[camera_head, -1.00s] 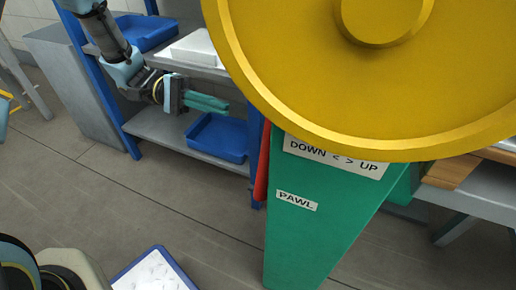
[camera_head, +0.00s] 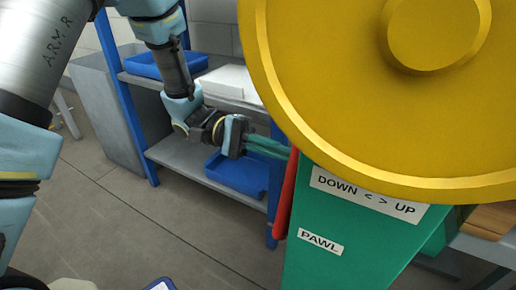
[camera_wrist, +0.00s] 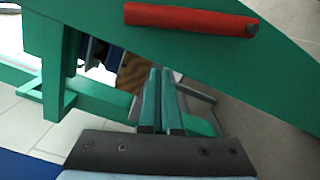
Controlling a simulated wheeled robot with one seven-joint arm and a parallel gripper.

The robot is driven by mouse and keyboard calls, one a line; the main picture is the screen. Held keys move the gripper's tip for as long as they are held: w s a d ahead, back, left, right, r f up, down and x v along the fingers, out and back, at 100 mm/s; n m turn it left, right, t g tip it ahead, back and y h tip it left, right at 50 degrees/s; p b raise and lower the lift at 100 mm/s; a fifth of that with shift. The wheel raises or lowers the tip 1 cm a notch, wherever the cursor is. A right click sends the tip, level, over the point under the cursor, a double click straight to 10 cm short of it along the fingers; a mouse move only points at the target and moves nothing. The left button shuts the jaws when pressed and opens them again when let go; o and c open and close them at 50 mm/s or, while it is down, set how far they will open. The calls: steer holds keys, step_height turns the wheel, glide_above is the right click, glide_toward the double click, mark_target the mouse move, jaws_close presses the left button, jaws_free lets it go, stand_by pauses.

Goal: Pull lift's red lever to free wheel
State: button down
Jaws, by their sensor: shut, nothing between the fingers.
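The lift's green post (camera_head: 345,240) stands right of centre in the head view, with a PAWL label and a DOWN/UP label. The large yellow wheel (camera_head: 340,90) covers its top. The red lever (camera_head: 286,195) runs along the post's left edge. In the wrist view the red lever (camera_wrist: 190,19) lies across the green side plate (camera_wrist: 225,60), above the fingers in the picture. My gripper (camera_head: 288,151) is shut and empty, its green fingers pointing at the post just left of the lever's upper part. In the wrist view the fingertips (camera_wrist: 161,72) are below the lever, apart from it in the picture.
A blue-framed shelf (camera_head: 190,165) with blue bins (camera_head: 237,174) and a white stack (camera_head: 230,84) stands behind my arm. A wooden-topped bench (camera_head: 490,222) is at the right. Open floor (camera_head: 130,225) lies left of the post.

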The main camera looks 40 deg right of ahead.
mark_target(290, 190)
steer(key=shift+s+a+r+b, duration=0.25)
steer(key=shift+s+a+r, duration=0.1)
steer(key=shift+s+a, duration=0.45)
steer(key=shift+s+a+r+b, duration=0.25)
steer(key=shift+s+a+r, duration=0.05)
steer(key=shift+s+a, duration=0.45)
steer(key=shift+r, duration=0.1)
